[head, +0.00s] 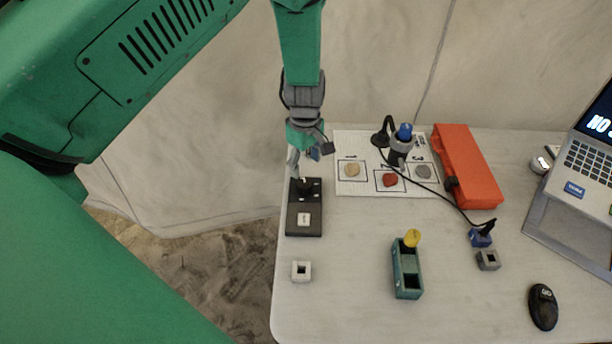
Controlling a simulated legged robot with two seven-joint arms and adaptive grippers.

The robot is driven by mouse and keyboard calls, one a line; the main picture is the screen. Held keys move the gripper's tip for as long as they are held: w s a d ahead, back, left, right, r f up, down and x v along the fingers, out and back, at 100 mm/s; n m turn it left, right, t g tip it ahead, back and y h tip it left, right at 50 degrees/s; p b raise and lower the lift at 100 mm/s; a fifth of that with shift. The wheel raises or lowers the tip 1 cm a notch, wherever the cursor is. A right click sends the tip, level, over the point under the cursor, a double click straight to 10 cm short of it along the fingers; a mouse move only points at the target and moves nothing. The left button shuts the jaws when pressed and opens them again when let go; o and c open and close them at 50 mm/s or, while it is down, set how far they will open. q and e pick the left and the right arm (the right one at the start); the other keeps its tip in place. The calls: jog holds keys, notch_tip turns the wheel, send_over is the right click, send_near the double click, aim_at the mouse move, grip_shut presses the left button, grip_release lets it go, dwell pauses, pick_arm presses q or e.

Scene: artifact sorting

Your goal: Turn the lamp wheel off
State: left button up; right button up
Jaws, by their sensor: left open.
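A black control box (304,225) lies near the table's left edge. It has a light square (304,219) on its near part and a dark wheel-like knob (306,184) at its far end; I take this knob for the lamp wheel. My left gripper (309,164) hangs over the far end of the box, open, its fingers pointing down by the knob. One finger partly hides that end, and I cannot tell whether it touches the knob. The wheel's setting is too small to read. My right gripper is not in view.
A white sheet (347,139) with several stones lies behind. A blue-topped grey device (401,148) and a black cable stand by it. An orange case (466,165), laptop (590,160), teal holder (407,270), small blocks (301,271) and black mouse (543,307) are around. The front middle is mostly clear.

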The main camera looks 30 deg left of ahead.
aim_at(306, 182)
pick_arm(q)
notch_tip(306, 182, up, 4)
jog(key=shift+r, duration=0.1)
dwell(0.4)
